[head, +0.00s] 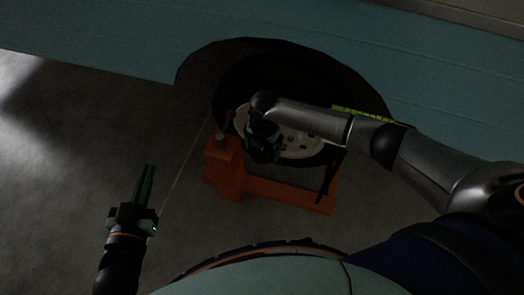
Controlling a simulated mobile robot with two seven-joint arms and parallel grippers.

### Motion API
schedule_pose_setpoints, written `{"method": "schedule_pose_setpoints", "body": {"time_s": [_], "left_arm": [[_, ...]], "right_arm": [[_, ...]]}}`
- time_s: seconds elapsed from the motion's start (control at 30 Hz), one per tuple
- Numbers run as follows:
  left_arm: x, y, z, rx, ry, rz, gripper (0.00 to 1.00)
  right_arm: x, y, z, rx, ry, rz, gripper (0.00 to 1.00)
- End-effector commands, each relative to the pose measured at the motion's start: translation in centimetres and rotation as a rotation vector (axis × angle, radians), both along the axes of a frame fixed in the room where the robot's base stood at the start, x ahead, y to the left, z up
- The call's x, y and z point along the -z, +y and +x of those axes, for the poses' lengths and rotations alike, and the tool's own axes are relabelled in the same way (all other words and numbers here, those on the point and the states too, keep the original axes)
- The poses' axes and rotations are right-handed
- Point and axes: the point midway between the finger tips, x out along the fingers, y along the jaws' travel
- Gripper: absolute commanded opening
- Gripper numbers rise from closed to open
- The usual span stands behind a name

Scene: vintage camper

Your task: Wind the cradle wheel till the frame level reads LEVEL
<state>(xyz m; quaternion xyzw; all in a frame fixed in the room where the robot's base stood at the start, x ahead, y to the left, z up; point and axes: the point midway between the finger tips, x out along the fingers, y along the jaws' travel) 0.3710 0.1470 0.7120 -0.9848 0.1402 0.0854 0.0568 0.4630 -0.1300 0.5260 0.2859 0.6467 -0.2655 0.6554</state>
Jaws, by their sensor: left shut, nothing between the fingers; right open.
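An orange cradle (232,183) stands on the floor in front of the wheel arch, with a small round grey knob (219,139) on its left block. A wheel with a pale hub (297,141) and dark tyre sits above and behind its crossbar. A yellow-green marked strip (347,110) shows behind my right forearm; any reading is too small to tell. My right gripper (264,152) is open, in front of the hub's left part; its fingertips are hard to make out, and I cannot tell if it touches anything. My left gripper (147,184) is shut and empty, left of the cradle.
The teal camper side (110,43) runs across the top, with a dark wheel arch (240,75) around the wheel. A dark slanted bar (329,174) stands at the cradle's right end. The grey floor (75,130) at left is clear. The scene is dim.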

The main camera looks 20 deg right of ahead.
Motion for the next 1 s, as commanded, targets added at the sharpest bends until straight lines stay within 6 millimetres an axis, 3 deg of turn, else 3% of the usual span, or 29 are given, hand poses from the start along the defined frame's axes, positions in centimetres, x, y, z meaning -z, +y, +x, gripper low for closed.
{"method": "schedule_pose_setpoints", "body": {"time_s": [0.43,1.0], "left_arm": [[-1.08,-0.03,0.25,0.004,-0.044,0.000,0.00],[-1.00,-0.01,0.25,0.004,-0.042,0.000,0.00]], "right_arm": [[0.47,0.05,-0.02,-0.001,0.000,0.000,0.99],[0.46,-0.01,-0.04,0.000,0.001,-0.001,0.35]]}}
